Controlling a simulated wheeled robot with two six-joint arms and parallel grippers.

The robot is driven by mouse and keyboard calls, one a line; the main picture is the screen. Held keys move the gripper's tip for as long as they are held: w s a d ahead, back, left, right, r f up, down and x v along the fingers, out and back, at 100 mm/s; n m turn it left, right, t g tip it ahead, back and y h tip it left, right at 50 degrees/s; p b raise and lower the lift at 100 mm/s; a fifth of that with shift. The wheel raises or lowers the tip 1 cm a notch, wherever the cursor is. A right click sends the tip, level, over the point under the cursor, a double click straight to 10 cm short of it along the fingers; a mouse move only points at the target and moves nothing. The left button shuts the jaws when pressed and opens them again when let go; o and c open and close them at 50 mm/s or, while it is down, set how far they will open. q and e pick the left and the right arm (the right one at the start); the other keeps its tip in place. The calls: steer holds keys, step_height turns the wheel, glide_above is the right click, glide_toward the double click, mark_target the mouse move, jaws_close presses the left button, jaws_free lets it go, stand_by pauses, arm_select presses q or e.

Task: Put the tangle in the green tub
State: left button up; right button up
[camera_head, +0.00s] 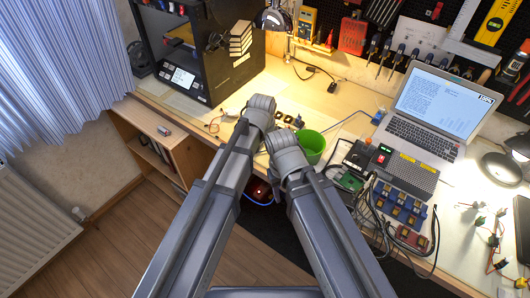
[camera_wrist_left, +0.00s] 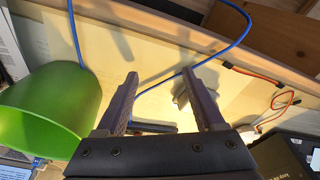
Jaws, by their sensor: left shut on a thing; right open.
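The green tub (camera_head: 312,144) stands on the bench just right of my two grippers; in the left wrist view it (camera_wrist_left: 45,112) is at the left, beside the jaws. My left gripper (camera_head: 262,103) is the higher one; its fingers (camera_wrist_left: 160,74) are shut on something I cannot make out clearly. A blue cable (camera_wrist_left: 222,50) passes across its fingertips, and a dark bar (camera_wrist_left: 152,128) shows between the fingers. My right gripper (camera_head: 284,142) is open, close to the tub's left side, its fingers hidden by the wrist. I cannot tell which thing is the tangle.
Loose orange-red wires (camera_wrist_left: 280,100) lie on the bench beside my left gripper. A black 3D printer (camera_head: 215,60) stands at the back left. A laptop (camera_head: 435,115), circuit boards (camera_head: 400,205) and cables crowd the right. The bench's front edge is near my grippers.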

mark_target(265, 152)
arm_select(q)
steer(key=shift+r+p, duration=5.05)
steer(key=shift+p, duration=0.05)
